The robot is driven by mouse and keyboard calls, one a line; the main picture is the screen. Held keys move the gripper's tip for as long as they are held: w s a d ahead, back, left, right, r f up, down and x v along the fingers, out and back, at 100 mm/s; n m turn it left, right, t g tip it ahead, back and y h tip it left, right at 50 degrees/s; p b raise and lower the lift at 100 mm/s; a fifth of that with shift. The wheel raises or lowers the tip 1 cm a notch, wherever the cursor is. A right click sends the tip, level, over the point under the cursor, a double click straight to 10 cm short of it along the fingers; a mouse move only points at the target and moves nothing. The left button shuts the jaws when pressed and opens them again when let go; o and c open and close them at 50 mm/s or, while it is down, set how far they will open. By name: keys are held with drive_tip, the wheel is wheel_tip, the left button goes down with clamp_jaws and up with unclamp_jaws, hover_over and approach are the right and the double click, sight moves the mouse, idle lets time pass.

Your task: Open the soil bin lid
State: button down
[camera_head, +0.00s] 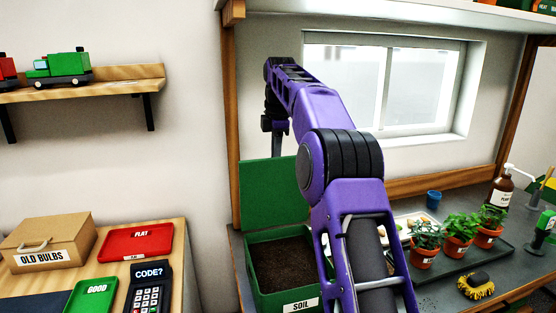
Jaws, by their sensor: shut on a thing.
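The green soil bin (254,297) stands on the grey counter, with a white SOIL label on its front and dark soil showing inside. Its green lid (262,195) is raised and stands about upright at the back of the bin. My purple arm reaches over the bin, and my gripper (277,150) is at the top edge of the lid, shut on it. The fingertips are small and partly hidden, so the exact hold is unclear. My arm hides the right side of the bin.
Potted plants (459,237) stand in a dark tray at right, near a yellow brush (477,286) and a brown bottle (503,188). A wooden post (231,120) rises left of the lid. A lower table at left holds an OLD BULBS box (48,239), trays and a keypad (149,290).

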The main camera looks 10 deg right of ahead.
drive_tip(key=shift+w+a+f, duration=0.1)
drive_tip(key=shift+w+f, duration=0.2)
drive_tip(key=shift+w, duration=0.1)
idle(0.3)
drive_tip(key=c, duration=0.9)
unclamp_jaws()
drive_tip(key=shift+w, duration=0.2)
drive_tip(key=shift+s+r, duration=0.1)
drive_tip(key=shift+r, duration=0.05)
